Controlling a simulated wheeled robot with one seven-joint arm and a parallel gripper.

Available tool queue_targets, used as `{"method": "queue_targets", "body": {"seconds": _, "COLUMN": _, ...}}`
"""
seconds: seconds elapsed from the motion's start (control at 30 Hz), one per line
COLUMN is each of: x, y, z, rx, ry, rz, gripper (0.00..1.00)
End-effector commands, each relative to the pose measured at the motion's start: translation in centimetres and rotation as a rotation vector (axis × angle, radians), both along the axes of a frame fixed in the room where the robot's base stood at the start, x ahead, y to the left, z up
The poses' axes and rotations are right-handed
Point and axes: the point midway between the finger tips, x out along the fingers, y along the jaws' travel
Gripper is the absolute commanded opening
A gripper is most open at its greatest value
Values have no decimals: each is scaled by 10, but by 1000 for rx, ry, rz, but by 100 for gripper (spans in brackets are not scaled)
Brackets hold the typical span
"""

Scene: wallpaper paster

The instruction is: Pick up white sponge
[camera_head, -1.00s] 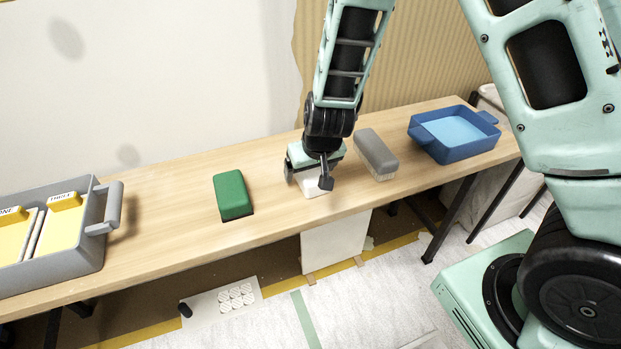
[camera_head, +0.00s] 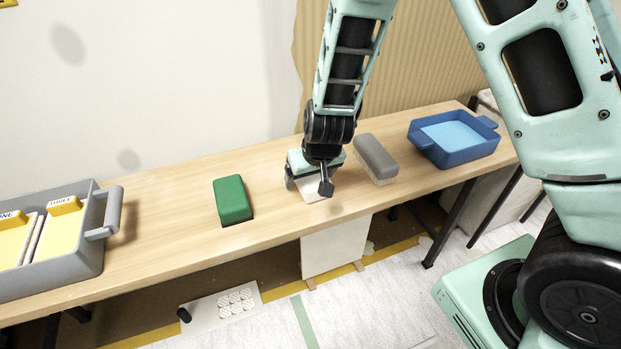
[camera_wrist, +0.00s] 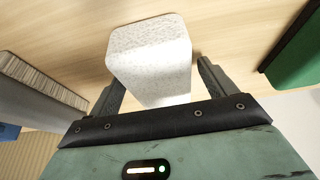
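The white sponge (camera_wrist: 152,52) is a pale, speckled block on the wooden table. In the wrist view it lies between the two fingers of my gripper (camera_wrist: 158,88), with a narrow gap visible on each side. In the head view my gripper (camera_head: 309,183) is low over the table, and it hides most of the white sponge (camera_head: 313,193). Only a white edge of the sponge shows there. The fingers are apart, one on either side of the sponge.
A green block (camera_head: 233,199) lies left of my gripper and a grey brush (camera_head: 375,157) close on its right. A blue tray (camera_head: 470,152) stands at the table's right end, a grey box (camera_head: 75,268) with yellow-tabbed items at its left.

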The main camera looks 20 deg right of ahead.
Motion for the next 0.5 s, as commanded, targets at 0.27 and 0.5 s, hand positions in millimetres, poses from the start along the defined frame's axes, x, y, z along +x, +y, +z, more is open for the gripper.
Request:
{"method": "queue_targets", "body": {"seconds": 0.27, "x": 0, "y": 0, "z": 0, "rx": 0, "ry": 0, "rz": 0, "gripper": 38}}
{"method": "queue_targets", "body": {"seconds": 0.5, "x": 0, "y": 0, "z": 6, "rx": 0, "ry": -2, "rz": 2, "gripper": 37}}
